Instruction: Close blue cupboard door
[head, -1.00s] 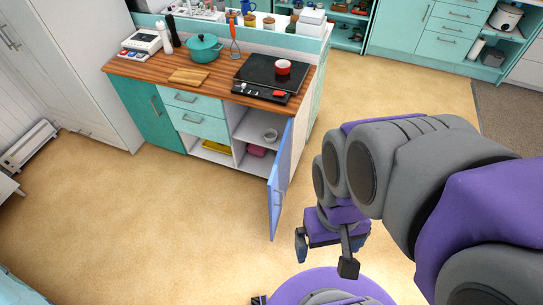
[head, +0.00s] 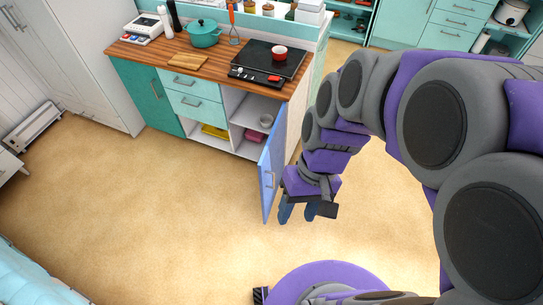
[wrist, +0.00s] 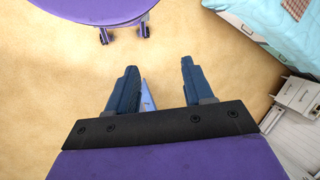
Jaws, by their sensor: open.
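The blue cupboard door (head: 268,180) stands wide open at the right end of the counter unit, swung out toward me, its handle on the left-facing side. My gripper (head: 303,214) is just right of the door's free edge, near its lower part; I cannot tell whether they touch. In the wrist view my gripper (wrist: 158,72) has its two fingers spread apart with nothing held. A small sliver of the blue door (wrist: 147,97) shows between the fingers, close to the left one.
The open compartment holds a bowl (head: 267,120) and a pink item (head: 255,135). The wooden countertop (head: 140,50) carries a teal pot (head: 204,33), a cutting board (head: 188,62) and a red cup (head: 280,53) on the hob. The floor (head: 150,210) left of the door is clear.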

